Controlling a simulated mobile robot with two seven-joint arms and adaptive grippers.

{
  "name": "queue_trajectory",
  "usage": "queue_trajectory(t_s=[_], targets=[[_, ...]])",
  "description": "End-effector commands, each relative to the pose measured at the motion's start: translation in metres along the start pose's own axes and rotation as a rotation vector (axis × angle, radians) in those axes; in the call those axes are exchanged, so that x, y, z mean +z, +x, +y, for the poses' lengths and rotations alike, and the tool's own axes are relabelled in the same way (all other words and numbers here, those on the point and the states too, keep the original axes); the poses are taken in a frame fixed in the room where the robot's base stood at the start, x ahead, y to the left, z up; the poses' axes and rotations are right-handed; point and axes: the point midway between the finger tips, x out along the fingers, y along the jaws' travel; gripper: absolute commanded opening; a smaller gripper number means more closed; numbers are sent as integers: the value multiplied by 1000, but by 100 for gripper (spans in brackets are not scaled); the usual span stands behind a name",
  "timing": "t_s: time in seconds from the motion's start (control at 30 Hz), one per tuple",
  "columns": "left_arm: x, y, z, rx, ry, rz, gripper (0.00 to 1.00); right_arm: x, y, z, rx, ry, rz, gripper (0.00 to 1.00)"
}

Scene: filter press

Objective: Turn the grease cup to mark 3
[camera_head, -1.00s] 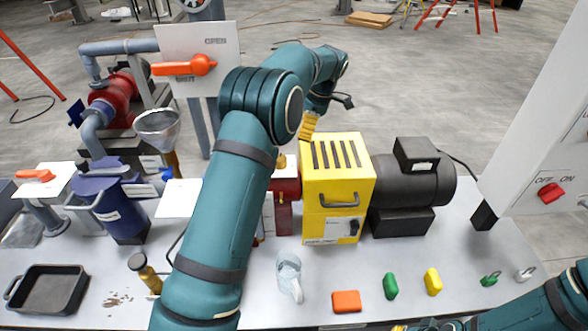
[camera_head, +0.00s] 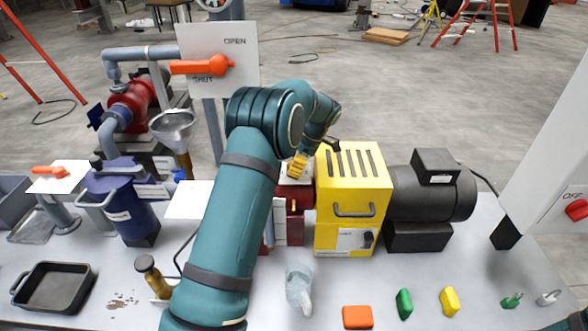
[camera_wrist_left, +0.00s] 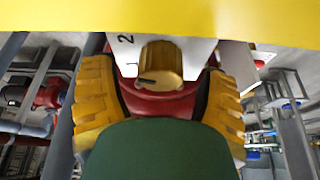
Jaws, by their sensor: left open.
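The grease cup (camera_wrist_left: 160,65) is a ribbed brass knob with a dark line on it, above a red body, in the left wrist view. Behind it is a white plate (camera_wrist_left: 125,52) with a "2" to the left of the knob; no 3 can be read. My left gripper (camera_wrist_left: 158,88) is open, its yellow fingers spread on either side of the knob, with gaps visible. In the head view my left gripper (camera_head: 298,165) is just above the red pump body (camera_head: 293,196) and hides the cup. My right gripper is out of view.
The yellow coupling box (camera_head: 353,190) stands close to the right of the gripper, with a black motor (camera_head: 430,195) beyond. A white OPEN/SHUT plate with an orange lever (camera_head: 200,66) rises to the left.

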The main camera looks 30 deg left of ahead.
Motion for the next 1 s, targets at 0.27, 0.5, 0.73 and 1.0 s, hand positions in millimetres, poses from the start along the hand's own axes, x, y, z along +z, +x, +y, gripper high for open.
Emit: queue_trajectory(t_s=[0.27,0.5,0.73,1.0], targets=[[0,12,0,1,0,-1,74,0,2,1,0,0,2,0],[0,12,0,1,0,-1,61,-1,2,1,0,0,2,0],[0,12,0,1,0,-1,6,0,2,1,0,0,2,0],[1,13,-1,33,80,1,5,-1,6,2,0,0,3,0]])
